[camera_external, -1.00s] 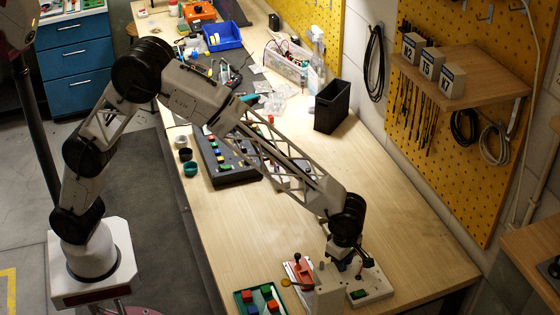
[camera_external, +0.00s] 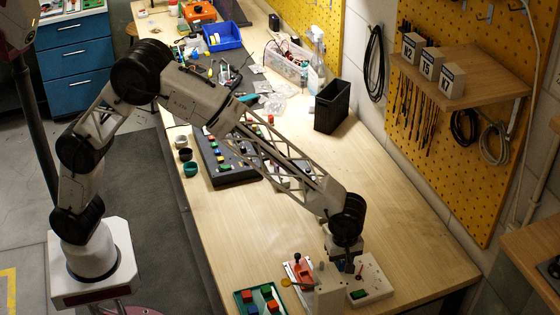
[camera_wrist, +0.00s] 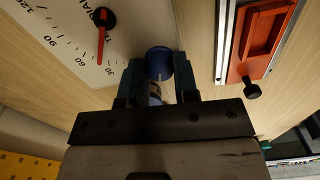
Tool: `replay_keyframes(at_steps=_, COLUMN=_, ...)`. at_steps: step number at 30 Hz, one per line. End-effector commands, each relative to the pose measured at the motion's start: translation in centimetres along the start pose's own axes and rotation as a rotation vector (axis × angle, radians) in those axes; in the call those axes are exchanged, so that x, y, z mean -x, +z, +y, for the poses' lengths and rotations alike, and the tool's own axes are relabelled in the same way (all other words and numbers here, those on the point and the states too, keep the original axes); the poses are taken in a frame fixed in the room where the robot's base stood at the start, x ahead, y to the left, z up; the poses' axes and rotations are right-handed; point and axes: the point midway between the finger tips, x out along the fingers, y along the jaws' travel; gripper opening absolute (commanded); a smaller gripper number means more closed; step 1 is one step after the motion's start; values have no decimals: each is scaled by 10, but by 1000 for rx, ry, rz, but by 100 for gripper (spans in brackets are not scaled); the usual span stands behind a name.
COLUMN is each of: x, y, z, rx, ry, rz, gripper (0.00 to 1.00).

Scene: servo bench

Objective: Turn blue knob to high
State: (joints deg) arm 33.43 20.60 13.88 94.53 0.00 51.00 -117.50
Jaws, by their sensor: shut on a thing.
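The blue knob (camera_wrist: 159,62) stands on a pale panel (camera_wrist: 150,22) in the wrist view. A white mark shows on its side. My gripper (camera_wrist: 157,78) has one dark finger on each side of the knob and is shut on it. In the external view my gripper (camera_external: 345,263) points down over the pale control box (camera_external: 376,285) near the front of the bench. The knob is mostly hidden there by my gripper, and I cannot read its setting.
A black dial with a red pointer (camera_wrist: 102,32) and a printed number scale sits beside the knob. A red lever switch (camera_wrist: 262,42) is on the other side. A green tray (camera_external: 243,298) with coloured blocks lies left.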

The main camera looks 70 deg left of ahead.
Motion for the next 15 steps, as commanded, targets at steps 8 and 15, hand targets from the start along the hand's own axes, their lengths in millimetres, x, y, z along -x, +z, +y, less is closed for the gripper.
replay_keyframes(at_steps=8, x=0, y=0, z=0, rx=-107, ry=0, rz=0, gripper=4)
replay_keyframes(at_steps=15, x=0, y=0, z=0, rx=-124, ry=0, rz=0, gripper=4)
